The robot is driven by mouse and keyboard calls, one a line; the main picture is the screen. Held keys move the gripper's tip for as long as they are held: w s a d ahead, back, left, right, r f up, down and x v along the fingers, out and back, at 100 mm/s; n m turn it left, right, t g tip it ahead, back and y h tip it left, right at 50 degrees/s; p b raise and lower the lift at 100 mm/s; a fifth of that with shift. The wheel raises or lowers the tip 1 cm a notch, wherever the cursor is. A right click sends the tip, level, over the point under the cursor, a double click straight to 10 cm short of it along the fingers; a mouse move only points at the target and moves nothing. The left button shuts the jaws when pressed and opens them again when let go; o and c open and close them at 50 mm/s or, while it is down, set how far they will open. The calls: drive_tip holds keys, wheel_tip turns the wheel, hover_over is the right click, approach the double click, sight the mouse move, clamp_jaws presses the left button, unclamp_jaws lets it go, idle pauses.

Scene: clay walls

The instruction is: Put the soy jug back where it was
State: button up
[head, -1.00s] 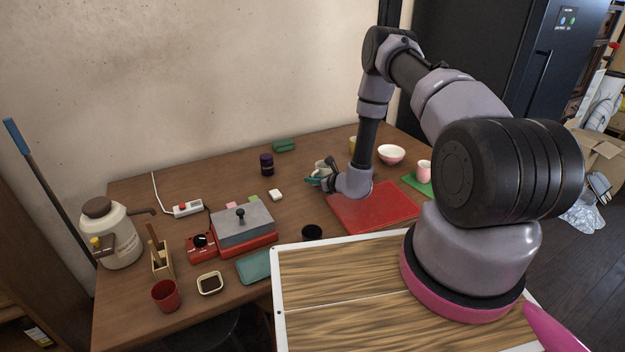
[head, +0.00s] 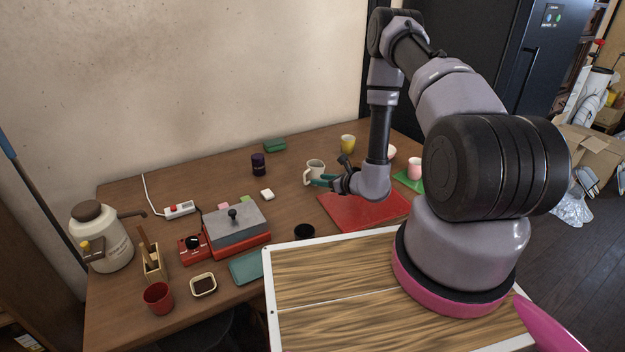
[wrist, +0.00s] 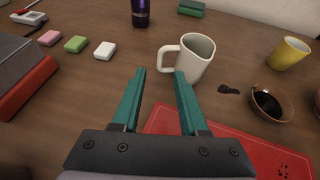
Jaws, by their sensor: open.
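A white jug with a side handle (wrist: 195,58), which I take to be the soy jug, stands upright on the wooden table, just behind the red mat (wrist: 215,140). It also shows in the head view (head: 315,169). In the head view the gripper (head: 322,183) is low, in front of the jug. A bowl with dark liquid (wrist: 270,104) sits right of the jug, with a dark spot (wrist: 228,90) on the table between them.
A yellow cup (wrist: 288,53) stands at the right and a dark purple canister (wrist: 140,12) behind left. Small blocks, white (wrist: 105,50), green and pink, lie to the left. A grey-and-red machine (head: 235,228) is further left. The table between blocks and jug is clear.

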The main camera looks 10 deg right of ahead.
drive_tip(key=shift+v, duration=1)
drive_tip(key=w+a+r+n+g+y, duration=0.1)
drive_tip(key=a+r+n+y, duration=0.2)
drive_tip(key=r, duration=0.6)
drive_tip(key=a+r+n+g+y, duration=0.1)
drive_tip(key=a+r+n+y, duration=0.25)
drive_tip(key=r, duration=0.55)
drive_tip(key=s+a+r+n+g, duration=0.2)
drive_tip(key=s+r+n+g, duration=0.15)
drive_tip(key=r, duration=0.35)
drive_tip(key=s+a+r+n+g, duration=0.25)
drive_tip(key=s+r+n, duration=0.2)
drive_tip(key=r, duration=0.35)
drive_tip(key=s+d+r+n+g+h, duration=0.1)
drive_tip(key=s+d+r+n+h, duration=0.1)
drive_tip(key=s+r+n, duration=0.3)
drive_tip(key=s+d+r+n+g+h, duration=0.1)
drive_tip(key=s+d+r+n+h, duration=0.15)
drive_tip(key=s+r, duration=0.35)
drive_tip(key=s+d+r+n+t+h, duration=0.3)
drive_tip(key=s+d+r+t+h, duration=0.2)
drive_tip(key=s+d, duration=0.4)
drive_tip(key=shift+s+r+n+t+h, duration=0.15)
drive_tip(key=shift+r+n+t+h, duration=0.15)
drive_tip(key=shift+r+h, duration=0.5)
drive_tip(key=shift+d, duration=0.1)
